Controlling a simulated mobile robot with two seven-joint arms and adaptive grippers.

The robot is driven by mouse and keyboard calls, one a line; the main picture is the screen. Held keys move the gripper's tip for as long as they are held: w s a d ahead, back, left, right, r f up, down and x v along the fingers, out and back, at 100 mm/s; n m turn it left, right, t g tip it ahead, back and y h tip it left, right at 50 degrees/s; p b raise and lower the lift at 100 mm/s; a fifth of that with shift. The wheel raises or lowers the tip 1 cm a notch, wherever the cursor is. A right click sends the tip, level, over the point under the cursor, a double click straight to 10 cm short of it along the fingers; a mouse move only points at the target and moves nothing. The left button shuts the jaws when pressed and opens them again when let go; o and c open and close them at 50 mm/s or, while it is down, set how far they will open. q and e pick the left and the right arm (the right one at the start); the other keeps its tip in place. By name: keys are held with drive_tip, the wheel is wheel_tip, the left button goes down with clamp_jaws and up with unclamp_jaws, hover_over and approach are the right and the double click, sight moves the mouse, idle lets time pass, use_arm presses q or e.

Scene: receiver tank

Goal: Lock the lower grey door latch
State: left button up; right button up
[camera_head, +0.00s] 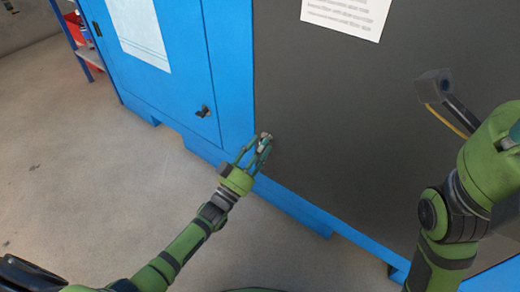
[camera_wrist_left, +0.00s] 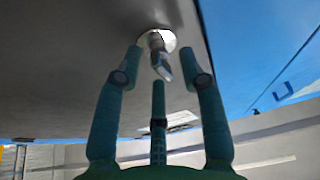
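The large grey door (camera_head: 340,110) fills the right of the head view, set in a blue cabinet. The lower grey door latch (camera_wrist_left: 160,62) shows in the left wrist view as a small metal lever on a bright round plate. In the head view, my left gripper (camera_head: 264,143) is at the lower left edge of the grey door and largely covers the latch. In the left wrist view, my left gripper's fingers (camera_wrist_left: 160,85) are spread, with the latch just beyond and between their tips. Contact cannot be told.
A blue door (camera_head: 170,75) with a small dark latch (camera_head: 203,111) stands left of the grey door. A blue shelf (camera_head: 80,35) stands at upper left. The concrete floor (camera_head: 90,180) is clear.

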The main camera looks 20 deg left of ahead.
use_arm(q)
drive_tip(key=shift+w+r, duration=0.1)
clamp_jaws()
